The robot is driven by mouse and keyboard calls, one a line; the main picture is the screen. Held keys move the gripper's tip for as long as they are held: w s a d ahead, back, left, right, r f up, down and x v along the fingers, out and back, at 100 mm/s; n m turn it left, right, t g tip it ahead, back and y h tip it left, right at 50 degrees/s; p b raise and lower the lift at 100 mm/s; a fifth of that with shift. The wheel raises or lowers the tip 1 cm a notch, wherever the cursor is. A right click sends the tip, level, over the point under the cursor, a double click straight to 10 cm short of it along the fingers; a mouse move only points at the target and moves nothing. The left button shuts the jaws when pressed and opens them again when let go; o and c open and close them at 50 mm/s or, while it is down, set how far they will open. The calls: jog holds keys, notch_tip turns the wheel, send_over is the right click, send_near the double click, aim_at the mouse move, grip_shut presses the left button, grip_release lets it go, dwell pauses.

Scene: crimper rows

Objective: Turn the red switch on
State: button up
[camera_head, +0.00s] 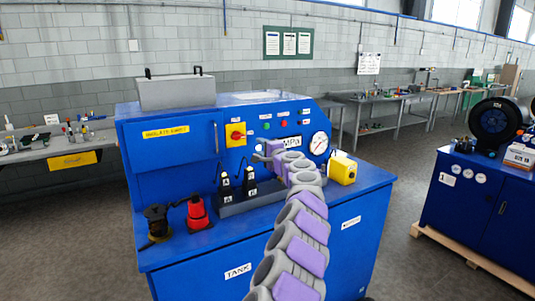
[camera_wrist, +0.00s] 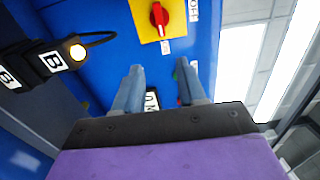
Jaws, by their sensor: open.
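The red switch (camera_head: 236,134) is a red rotary knob on a yellow plate, set in the upright blue panel of the machine. In the wrist view the red knob (camera_wrist: 158,17) shows at the top, its bar lying roughly along the picture's vertical, with white labels beside the plate. My gripper (camera_head: 262,152) is in front of the panel, right of and below the switch in the head view. Its two fingers (camera_wrist: 163,80) are apart with nothing between them, and the knob lies beyond their tips. I cannot tell the exact gap to the panel.
Black connectors (camera_head: 236,182) stand on the blue bench left of my arm. A red plug (camera_head: 197,212) and a black one (camera_head: 158,222) sit farther left. A pressure gauge (camera_head: 318,143) and a yellow container (camera_head: 343,169) are on the right. A grey box (camera_head: 177,91) is on top.

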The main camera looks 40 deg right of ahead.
jog(key=v, duration=0.3)
jog(key=shift+s+a+f, duration=0.1)
jog(key=shift+s+a, duration=0.05)
jog(key=shift+s, duration=0.25)
dwell(0.6)
